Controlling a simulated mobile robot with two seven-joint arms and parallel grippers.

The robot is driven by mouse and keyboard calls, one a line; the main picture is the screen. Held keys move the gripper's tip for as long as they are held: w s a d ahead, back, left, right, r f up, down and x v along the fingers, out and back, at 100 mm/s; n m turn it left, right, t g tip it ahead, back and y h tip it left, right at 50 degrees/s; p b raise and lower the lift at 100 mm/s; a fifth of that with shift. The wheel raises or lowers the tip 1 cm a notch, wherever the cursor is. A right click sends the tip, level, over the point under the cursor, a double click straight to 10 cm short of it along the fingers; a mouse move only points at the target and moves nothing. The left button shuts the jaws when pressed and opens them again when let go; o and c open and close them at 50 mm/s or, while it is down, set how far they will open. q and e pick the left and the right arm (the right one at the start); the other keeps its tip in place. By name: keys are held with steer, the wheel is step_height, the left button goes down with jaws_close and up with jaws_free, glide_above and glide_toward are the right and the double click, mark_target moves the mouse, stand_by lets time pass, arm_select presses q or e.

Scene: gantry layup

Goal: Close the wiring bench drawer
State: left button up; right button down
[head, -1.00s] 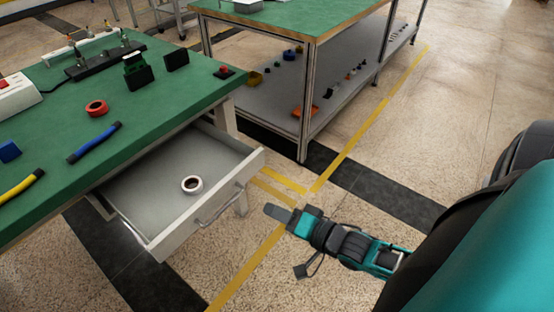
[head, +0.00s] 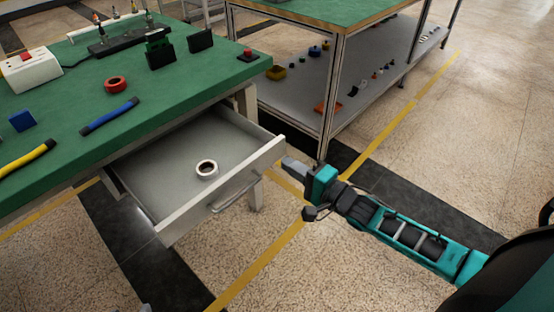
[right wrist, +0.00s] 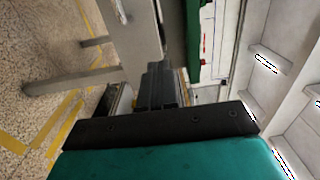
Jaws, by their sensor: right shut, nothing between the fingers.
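The pale wiring bench drawer (head: 181,229) stands pulled out from under the green-topped bench (head: 190,92). A grey bar handle (head: 235,194) runs along its front. A white tape roll (head: 207,169) lies inside it. My right gripper (head: 289,162) is shut and empty, with its tip close by the right end of the drawer front; contact is unclear. In the right wrist view the shut fingers (right wrist: 158,85) point at a pale panel (right wrist: 140,35) that looks like the drawer front. My left gripper cannot be made out.
On the bench top lie a red tape roll (head: 116,84), a blue tube (head: 109,116), a yellow tube (head: 27,159) and a white box (head: 32,72). A second bench with a grey lower shelf (head: 300,100) stands behind. The floor (head: 330,265) in front is clear.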

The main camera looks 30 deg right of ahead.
mark_target(267, 150)
steer(key=b+x, duration=0.1)
steer(key=x, duration=0.3)
steer(key=shift+f, duration=0.1)
arm_select(q)
steer(key=shift+f, duration=0.7)
arm_select(e)
steer(key=shift+w+a, duration=0.15)
steer(key=shift+w, duration=0.25)
